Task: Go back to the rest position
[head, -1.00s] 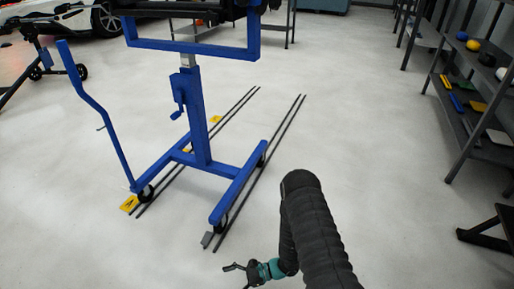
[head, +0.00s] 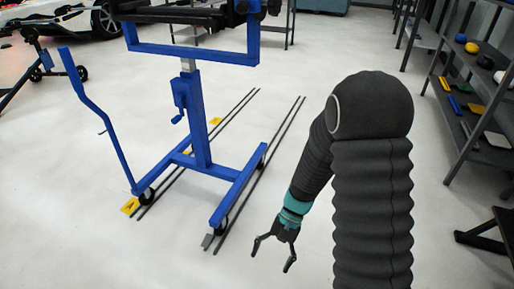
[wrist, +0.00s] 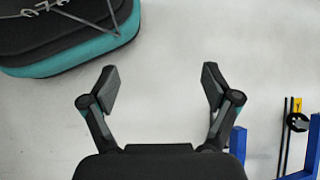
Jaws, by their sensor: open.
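My gripper (head: 272,262) hangs at the end of my black-sleeved arm, over the bare floor in the head view. Its two fingers are spread apart with nothing between them. In the wrist view, my gripper (wrist: 158,85) also shows open and empty above the pale floor. My arm is bent, with its elbow high at the right of the head view and the gripper pointing down.
A blue wheeled stand (head: 200,120) is left of my gripper, by dark floor rails (head: 262,165). Shelves (head: 462,125) with coloured items stand at the right. A dark-legged piece (head: 490,232) is at the lower right. Pale floor (head: 300,60) is open between.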

